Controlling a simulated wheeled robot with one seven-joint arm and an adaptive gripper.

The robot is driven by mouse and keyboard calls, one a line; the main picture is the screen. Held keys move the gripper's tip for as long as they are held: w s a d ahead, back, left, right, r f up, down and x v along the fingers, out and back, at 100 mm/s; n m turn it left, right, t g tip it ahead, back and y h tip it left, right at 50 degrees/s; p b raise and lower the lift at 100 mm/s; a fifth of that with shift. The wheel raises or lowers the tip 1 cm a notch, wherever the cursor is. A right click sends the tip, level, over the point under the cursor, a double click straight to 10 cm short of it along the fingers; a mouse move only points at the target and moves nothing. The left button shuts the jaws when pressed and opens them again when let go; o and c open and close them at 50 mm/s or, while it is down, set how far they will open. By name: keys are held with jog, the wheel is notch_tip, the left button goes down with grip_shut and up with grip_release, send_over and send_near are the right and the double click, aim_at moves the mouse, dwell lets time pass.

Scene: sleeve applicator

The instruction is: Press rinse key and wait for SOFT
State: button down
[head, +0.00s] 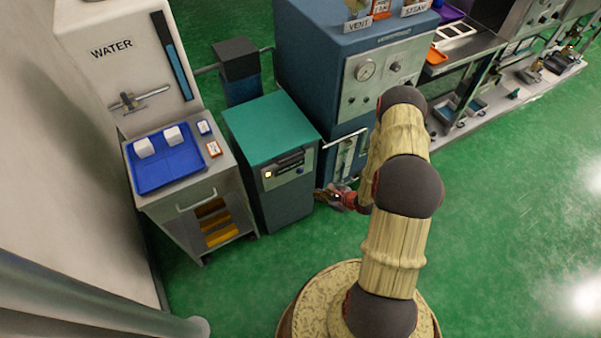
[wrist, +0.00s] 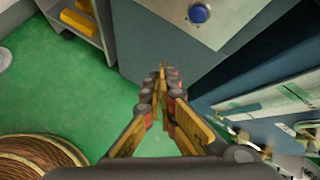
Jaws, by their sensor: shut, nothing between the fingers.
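A softener unit with a teal top (head: 270,125) stands between the water station and the blue machine. Its front panel (head: 289,168) carries a small lit pale-yellow key or lamp, a dark display strip and a blue round button (head: 300,171). The blue button (wrist: 199,13) also shows at the top of the wrist view. The display text is too small to read, and which control is the rinse key I cannot tell. My gripper (head: 328,195) is shut and empty, below and right of the panel, apart from it. In the wrist view its fingertips (wrist: 163,75) meet below the blue button.
A water cart with a blue tray (head: 165,178) holding white blocks stands left. A blue machine (head: 350,60) with a gauge stands behind my arm, its lower front close to my gripper. Green floor is open at the right.

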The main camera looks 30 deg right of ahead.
aim_at(300, 171)
jog(key=w+b, duration=0.1)
jog(key=w, duration=0.7)
jog(key=shift+w+a, duration=0.15)
jog(key=shift+w, duration=0.25)
jog(key=shift+w, duration=0.1)
dwell(1.4)
jog(key=shift+w+b, duration=0.3)
jog(key=shift+b, duration=0.1)
jog(key=shift+w, duration=0.4)
dwell(0.8)
jog(key=shift+s, duration=0.8)
jog(key=shift+s, duration=0.1)
